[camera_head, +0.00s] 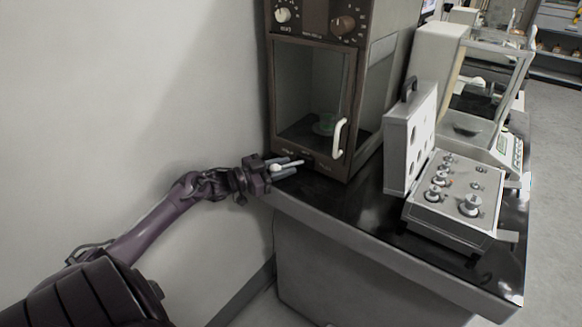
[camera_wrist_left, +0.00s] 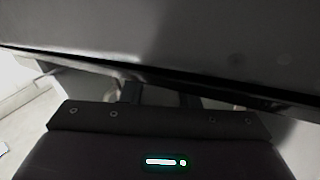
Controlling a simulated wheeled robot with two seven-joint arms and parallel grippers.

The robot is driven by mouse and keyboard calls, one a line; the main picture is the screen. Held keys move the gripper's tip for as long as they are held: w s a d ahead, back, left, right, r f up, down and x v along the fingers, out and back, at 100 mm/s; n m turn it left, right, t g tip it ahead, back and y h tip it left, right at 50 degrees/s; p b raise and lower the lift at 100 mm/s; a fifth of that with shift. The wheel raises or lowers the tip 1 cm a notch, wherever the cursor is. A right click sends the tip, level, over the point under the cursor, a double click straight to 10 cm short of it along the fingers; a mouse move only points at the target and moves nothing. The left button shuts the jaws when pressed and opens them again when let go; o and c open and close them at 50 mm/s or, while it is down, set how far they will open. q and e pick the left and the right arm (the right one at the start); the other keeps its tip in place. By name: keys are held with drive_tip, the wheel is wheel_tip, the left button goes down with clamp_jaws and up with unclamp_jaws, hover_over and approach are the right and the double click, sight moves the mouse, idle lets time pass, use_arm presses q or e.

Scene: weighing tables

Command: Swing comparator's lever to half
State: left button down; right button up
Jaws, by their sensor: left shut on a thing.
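The comparator is the tall dark brown cabinet (camera_head: 361,100) with a glass door, a white door handle and knobs on its top panel. Its lever (camera_head: 276,167) shows as a small pale knob low at the front left corner, below the door. My left gripper (camera_head: 290,166) comes in from the left, and its fingers are shut on the lever, one on either side of it. The fingers hide part of the lever, so its exact angle is hard to read. In the left wrist view a dark panel (camera_wrist_left: 200,45) fills the top, and the fingertips and lever are hidden. My right gripper is not in view.
A grey box with several knobs (camera_head: 440,215) and an upright white lid (camera_head: 397,150) stand right of the cabinet on the black tabletop (camera_head: 345,215). A glass-sided balance (camera_head: 510,150) is behind. A plain wall (camera_head: 130,90) is close on the left.

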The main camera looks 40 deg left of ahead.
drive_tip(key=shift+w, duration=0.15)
use_arm(q)
drive_tip(key=c, duration=1.1)
unclamp_jaws()
drive_tip(key=shift+a, duration=0.1)
drive_tip(key=shift+c, duration=0.2)
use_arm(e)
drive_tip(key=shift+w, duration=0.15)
use_arm(q)
wheel_tip(320, 180, up, 20)
drive_tip(key=p, duration=0.1)
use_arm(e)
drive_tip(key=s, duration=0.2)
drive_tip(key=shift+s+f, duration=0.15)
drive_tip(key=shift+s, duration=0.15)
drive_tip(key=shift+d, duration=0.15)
